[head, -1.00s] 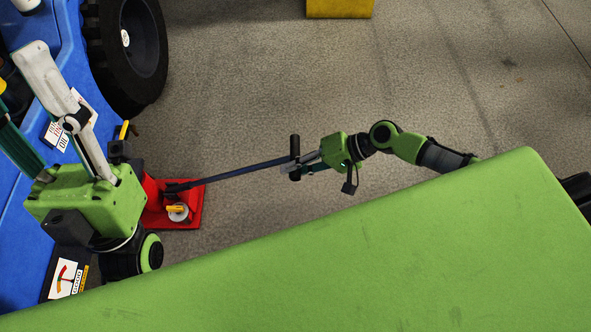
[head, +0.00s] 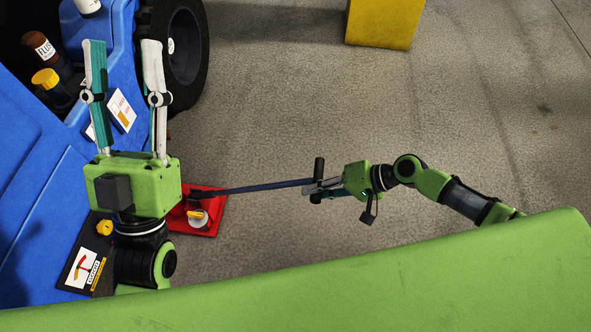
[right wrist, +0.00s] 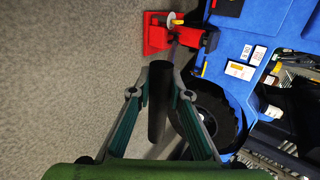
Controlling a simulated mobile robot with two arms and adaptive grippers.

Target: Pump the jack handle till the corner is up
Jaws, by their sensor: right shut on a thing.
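The red jack (head: 208,226) stands on the floor beside the blue vehicle (head: 30,165), partly hidden by my left gripper. Its long dark handle (head: 255,187) reaches right, sloping slightly up in the head view, to a black crossbar grip (head: 319,166). My right gripper (head: 316,188) is shut on that grip. In the right wrist view, the black grip (right wrist: 158,105) stands between the fingers of my right gripper (right wrist: 158,93), with the jack (right wrist: 156,36) beyond. My left gripper (head: 123,50) is open and empty, fingers pointing up in the picture. Whether the corner is raised I cannot tell.
A black wheel (head: 181,50) is at the vehicle's side. Bottles (head: 40,45) and a label card (head: 121,110) are on the vehicle. A gauge card (head: 80,269) lies at lower left. A yellow block (head: 384,20) stands at the top. The floor between is clear.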

